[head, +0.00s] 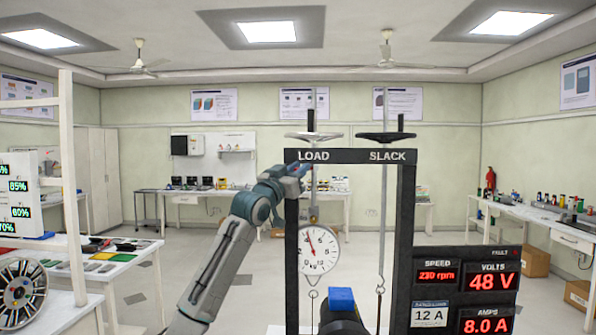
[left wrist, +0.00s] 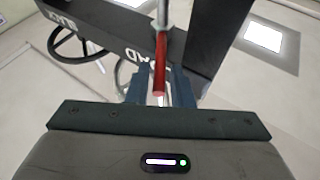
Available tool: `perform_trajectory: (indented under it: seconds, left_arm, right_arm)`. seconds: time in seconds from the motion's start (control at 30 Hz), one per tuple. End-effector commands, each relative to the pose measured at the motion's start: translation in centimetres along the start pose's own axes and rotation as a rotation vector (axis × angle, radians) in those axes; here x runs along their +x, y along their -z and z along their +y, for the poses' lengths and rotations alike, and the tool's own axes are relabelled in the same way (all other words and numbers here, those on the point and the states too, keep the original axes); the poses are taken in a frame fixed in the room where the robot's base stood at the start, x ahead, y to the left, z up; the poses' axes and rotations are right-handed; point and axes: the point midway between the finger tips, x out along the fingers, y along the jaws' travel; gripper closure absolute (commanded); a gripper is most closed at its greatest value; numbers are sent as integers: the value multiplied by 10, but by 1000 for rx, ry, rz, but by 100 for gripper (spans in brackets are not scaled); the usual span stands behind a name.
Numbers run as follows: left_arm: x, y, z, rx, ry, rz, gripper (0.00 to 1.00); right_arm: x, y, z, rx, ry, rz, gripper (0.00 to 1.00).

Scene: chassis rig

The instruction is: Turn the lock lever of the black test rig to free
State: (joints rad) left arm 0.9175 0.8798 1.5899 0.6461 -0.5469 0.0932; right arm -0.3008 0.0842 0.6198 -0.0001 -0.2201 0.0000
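The black test rig (head: 350,156) stands ahead, its top bar marked LOAD and SLACK. In the left wrist view a red-handled lever (left wrist: 160,65) on a grey metal stem comes down from the rig's dark frame (left wrist: 120,35). I take it for the lock lever. My left gripper (head: 303,170) is at the rig's upper left post, just under the LOAD label. In the left wrist view the red handle lies between the fingers of my left gripper (left wrist: 160,80). Whether they press on it is unclear. In the head view the lever is mostly hidden. My right gripper is out of view.
A round dial scale (head: 319,250) hangs inside the rig frame. Handwheels (head: 386,137) sit above the top bar. A readout panel (head: 465,290) stands right of the rig. A white bench (head: 130,268) with parts is at the left. Open floor lies behind.

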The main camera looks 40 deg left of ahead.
Motion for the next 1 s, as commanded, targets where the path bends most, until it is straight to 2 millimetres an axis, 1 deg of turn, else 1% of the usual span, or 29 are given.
perform_trajectory:
  seconds: [0.23,0.37,0.47,0.7,0.8,1.0]
  left_arm:
    - [0,0,0,1,0,-1,80]
    - [-7,-3,0,3,1,-1,80]
    - [-20,-5,-1,7,1,-1,80]
    - [-64,-8,0,9,1,-1,80]
    - [-80,-7,-1,8,1,-2,80]
    - [-101,-4,-1,5,1,-1,80]
  right_arm:
    - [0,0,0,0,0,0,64]
    - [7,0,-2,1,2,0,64]
    - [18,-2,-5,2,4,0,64]
    - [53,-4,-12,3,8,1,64]
    - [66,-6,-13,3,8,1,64]
    - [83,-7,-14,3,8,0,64]
